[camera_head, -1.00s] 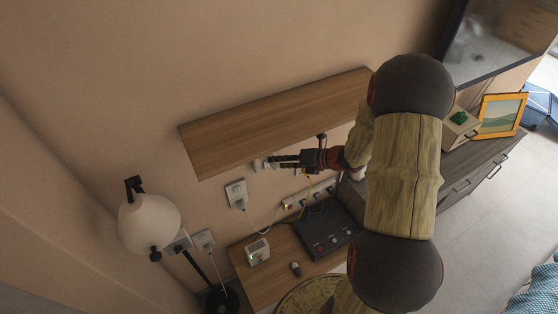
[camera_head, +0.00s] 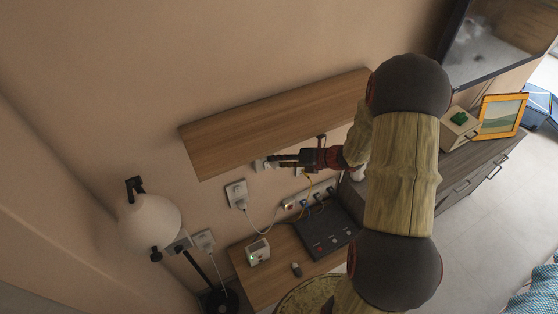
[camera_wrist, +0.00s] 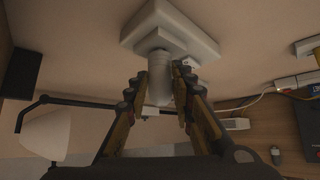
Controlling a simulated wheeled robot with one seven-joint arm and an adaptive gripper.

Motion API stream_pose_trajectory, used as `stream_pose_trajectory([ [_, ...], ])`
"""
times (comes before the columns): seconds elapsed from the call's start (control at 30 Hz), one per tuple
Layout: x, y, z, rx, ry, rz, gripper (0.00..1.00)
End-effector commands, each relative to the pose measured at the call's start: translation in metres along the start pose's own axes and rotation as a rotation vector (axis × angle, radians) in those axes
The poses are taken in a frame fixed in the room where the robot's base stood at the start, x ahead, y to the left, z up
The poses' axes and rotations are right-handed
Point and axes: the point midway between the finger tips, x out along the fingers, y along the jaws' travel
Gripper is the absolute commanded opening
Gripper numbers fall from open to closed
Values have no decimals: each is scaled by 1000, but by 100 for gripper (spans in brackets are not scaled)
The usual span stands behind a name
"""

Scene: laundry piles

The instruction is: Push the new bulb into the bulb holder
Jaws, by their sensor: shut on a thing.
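The bulb holder (camera_wrist: 168,30) is a pale square block on the wall with a short round collar, at the top of the wrist view. The new bulb (camera_wrist: 160,84) is white and rounded, and lies between my gripper's (camera_wrist: 155,92) two fingers. The bulb's far end meets the collar; how deep it sits inside cannot be told. In the head view my gripper (camera_head: 272,160) reaches left under the wooden shelf, its fingertips close to the small pale holder (camera_head: 258,165). The fingers hide most of the bulb there.
A wooden wall shelf (camera_head: 270,125) is just above my gripper. Below are a black router box (camera_head: 325,232), wall sockets (camera_head: 236,194) and cables. A lamp with a white shade (camera_head: 150,222) stands at left.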

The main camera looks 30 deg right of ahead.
Motion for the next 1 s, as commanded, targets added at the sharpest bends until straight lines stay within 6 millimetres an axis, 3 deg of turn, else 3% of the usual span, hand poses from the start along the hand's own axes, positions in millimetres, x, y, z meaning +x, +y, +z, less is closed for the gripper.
stream_pose_trajectory([
  [0.47,5,0,5,0,0,0,0],
  [0.5,5,0,5,0,0,0,25],
  [0.87,5,0,5,0,0,0,45],
  [1.0,4,0,5,0,0,0,45],
])
